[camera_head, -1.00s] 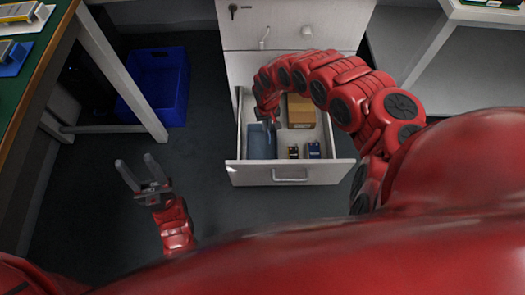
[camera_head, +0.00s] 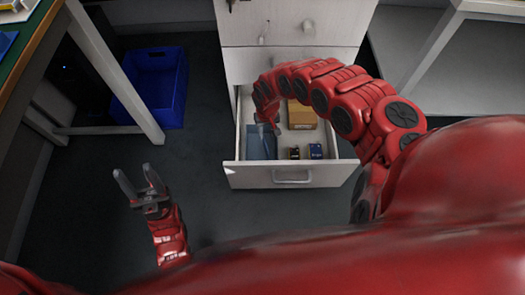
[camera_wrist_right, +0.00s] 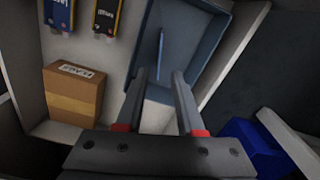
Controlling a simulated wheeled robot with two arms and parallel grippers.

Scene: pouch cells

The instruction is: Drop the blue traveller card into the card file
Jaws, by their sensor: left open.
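The card file is a blue-grey open box (camera_head: 258,150) in the left part of the open drawer. It also shows in the right wrist view (camera_wrist_right: 207,42). The blue traveller card (camera_wrist_right: 160,48) shows there as a thin blue strip, nearly edge-on, within the outline of the file. It lies just past my fingertips, between their lines; whether it touches the file's floor I cannot tell. My right gripper (camera_wrist_right: 159,74) is open over the file, its fingers clear of the card on both sides. My left gripper (camera_head: 133,174) is open and empty, above the floor left of the drawer.
The drawer (camera_head: 290,176) also holds a cardboard box (camera_head: 301,114) and two small dark packs, one black (camera_head: 294,153) and one blue (camera_head: 316,151). A blue bin (camera_head: 157,88) stands on the floor near a table leg. Floor before the drawer is clear.

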